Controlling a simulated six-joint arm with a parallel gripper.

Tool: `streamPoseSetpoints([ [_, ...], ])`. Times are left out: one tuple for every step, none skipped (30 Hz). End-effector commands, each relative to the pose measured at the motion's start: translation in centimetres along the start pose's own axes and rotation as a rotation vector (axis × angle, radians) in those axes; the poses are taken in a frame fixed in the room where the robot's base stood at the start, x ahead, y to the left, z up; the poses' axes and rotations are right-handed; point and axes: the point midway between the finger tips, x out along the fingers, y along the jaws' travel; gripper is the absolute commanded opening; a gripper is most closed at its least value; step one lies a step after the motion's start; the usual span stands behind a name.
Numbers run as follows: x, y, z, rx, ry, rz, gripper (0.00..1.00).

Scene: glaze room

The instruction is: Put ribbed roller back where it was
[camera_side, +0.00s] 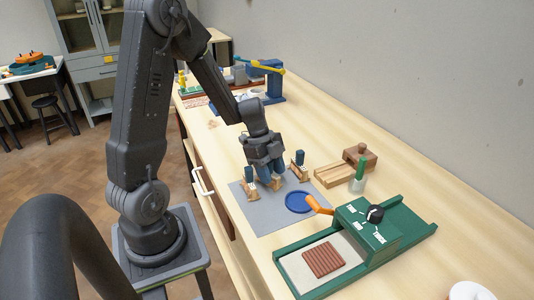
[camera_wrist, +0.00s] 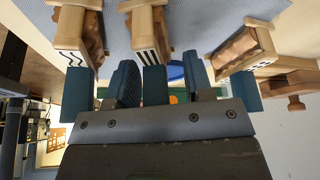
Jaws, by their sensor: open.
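Three wooden rollers with blue handles stand on a grey mat (camera_side: 247,212). In the wrist view the middle roller (camera_wrist: 148,37) has black stripes on its end, which look like the ribbed mark. The left roller (camera_wrist: 78,35) has a zigzag mark and the right roller (camera_wrist: 243,48) a spotted one. My gripper (camera_side: 265,176) is open and low over the mat, with its fingers (camera_wrist: 160,72) on either side of the middle roller's blue handle. Contact cannot be told. In the side view my gripper partly hides the middle roller.
A blue disc (camera_side: 299,202) lies on the mat's right part. A green slab roller (camera_side: 390,232) with an orange handle holds a ribbed terracotta slab (camera_side: 323,260) at the front right.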

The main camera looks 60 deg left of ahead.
Motion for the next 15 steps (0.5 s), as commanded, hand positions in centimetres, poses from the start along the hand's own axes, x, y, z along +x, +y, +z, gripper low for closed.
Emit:
streamPoseSetpoints([
  [-0.7, -0.2, -0.2, 0.001, -0.001, -0.008, 0.47],
  [-1.2, -0.2, -0.2, 0.001, 0.0, -0.01, 0.47],
  [-2.0, -0.3, -0.2, 0.0, 0.0, -0.012, 0.47],
  [-2.6, -0.3, -0.2, 0.001, 0.0, -0.014, 0.47],
  [-3.3, -0.3, -0.2, 0.001, -0.001, -0.014, 0.47],
  [-4.2, -0.3, -0.2, -0.001, -0.003, -0.016, 0.47],
  [-4.9, -0.3, -0.2, 0.001, -0.002, -0.016, 0.47],
  [-5.6, -0.3, -0.2, 0.001, -0.001, -0.016, 0.47],
  [-6.5, -0.3, -0.2, 0.0, -0.002, -0.016, 0.47],
  [-7.2, -0.3, -0.2, 0.0, -0.002, -0.016, 0.47],
  [-7.8, -0.3, -0.2, 0.001, -0.002, -0.016, 0.47],
  [-8.7, -0.3, -0.2, 0.0, -0.002, -0.017, 0.47],
  [-9.2, -0.3, -0.2, -0.001, -0.001, -0.015, 0.47],
  [-9.8, -0.2, -0.2, -0.001, -0.002, -0.015, 0.47],
  [-10.4, -0.2, -0.2, 0.0, -0.003, -0.015, 0.47],
])
